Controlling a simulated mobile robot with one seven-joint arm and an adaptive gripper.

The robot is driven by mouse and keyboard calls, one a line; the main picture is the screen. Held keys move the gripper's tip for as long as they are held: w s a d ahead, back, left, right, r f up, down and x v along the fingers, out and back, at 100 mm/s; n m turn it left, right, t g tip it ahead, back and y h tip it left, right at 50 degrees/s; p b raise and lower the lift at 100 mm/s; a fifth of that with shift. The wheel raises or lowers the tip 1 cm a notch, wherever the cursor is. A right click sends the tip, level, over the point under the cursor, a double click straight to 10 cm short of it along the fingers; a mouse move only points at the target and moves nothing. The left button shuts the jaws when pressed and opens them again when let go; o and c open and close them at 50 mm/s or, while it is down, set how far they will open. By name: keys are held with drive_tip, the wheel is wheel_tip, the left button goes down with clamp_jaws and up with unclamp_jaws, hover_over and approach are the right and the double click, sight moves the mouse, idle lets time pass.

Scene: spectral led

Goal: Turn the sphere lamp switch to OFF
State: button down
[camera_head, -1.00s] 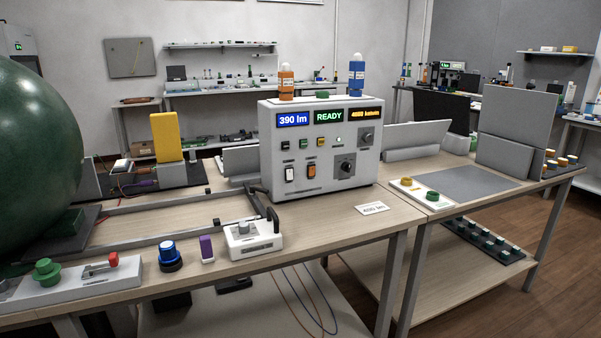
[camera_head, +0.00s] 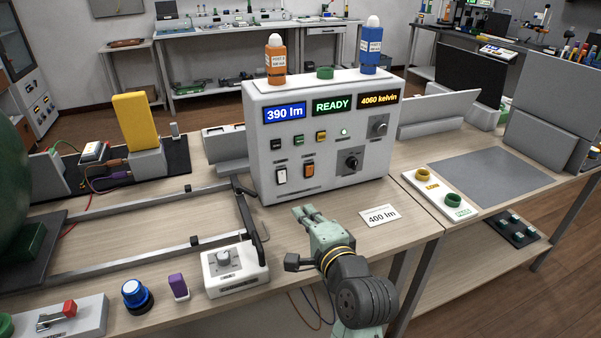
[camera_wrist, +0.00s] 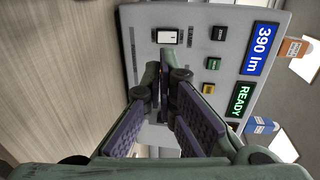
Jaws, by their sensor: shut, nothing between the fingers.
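A white control box (camera_head: 330,130) stands on the bench. Its front has a white rocker switch (camera_head: 281,175) and, to its right, an orange rocker switch (camera_head: 309,171). In the wrist view the white rocker (camera_wrist: 168,37) shows beyond the fingertips (camera_wrist: 163,72); the fingers mostly hide the orange rocker's area. The big green sphere (camera_head: 14,190) is partly in view at the left edge.
The box's displays (camera_head: 333,107) read 390 lm, READY and 4060 kelvin. A dial box (camera_head: 234,268) and a metal rail frame lie left of my gripper. A 400 lm card (camera_head: 381,216) lies to its right. Orange and blue bottles stand on the box.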

sight(280, 183)
drive_tip(key=x, duration=1.2)
drive_tip(key=shift+w+a+r+b, duration=0.1)
drive_tip(key=shift+w+a+b, duration=0.15)
drive_tip(key=shift+b, duration=0.1)
drive_tip(key=shift+w+a+f, duration=0.1)
drive_tip(key=shift+w+f, duration=0.1)
drive_tip(key=shift+w, duration=0.35)
drive_tip(key=b, duration=0.1)
drive_tip(key=f+t+b, duration=0.1)
drive_tip(key=b, duration=0.1)
drive_tip(key=shift+w+a+f, duration=0.15)
drive_tip(key=shift+w, duration=0.2)
drive_tip(key=shift+t+y+b, duration=0.4)
drive_tip(key=shift+t+b, duration=0.2)
drive_tip(key=shift+b, duration=0.4)
drive_tip(key=shift+w+p, duration=0.1)
drive_tip(key=shift+p, duration=0.35)
